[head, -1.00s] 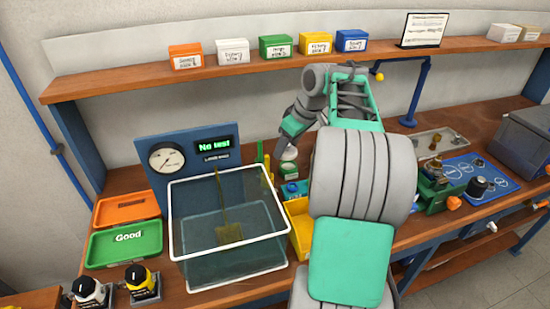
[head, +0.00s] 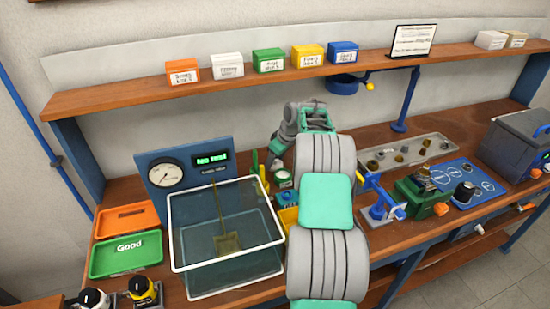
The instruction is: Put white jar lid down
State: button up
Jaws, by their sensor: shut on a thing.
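My gripper (head: 274,162) is at the back of the bench, pointing down beside a small green-and-white jar (head: 284,179). My own wrist hides most of the fingers. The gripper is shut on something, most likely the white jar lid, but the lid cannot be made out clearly. The jar has a pale round top; I cannot tell whether that is its rim or a lid. A blue container (head: 287,197) stands just in front of the jar.
A clear water tank (head: 228,280) stands left of my arm, with the gauge panel (head: 185,155) behind it. A green "Good" tray (head: 126,255) and an orange tray (head: 126,220) lie at left. A blue stand (head: 381,211) and a green fixture (head: 422,198) are right of my arm.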

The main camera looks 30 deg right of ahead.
jog(key=shift+f+b, duration=0.25)
jog(key=shift+b, duration=0.05)
jog(key=o, duration=1.3)
jog(key=shift+r, duration=0.1)
jog(key=shift+s+d+r, duration=0.1)
jog(key=shift+r, duration=0.45)
jog(key=v, duration=1.1)
jog(key=shift+s+r, duration=0.1)
jog(key=shift+s, duration=0.1)
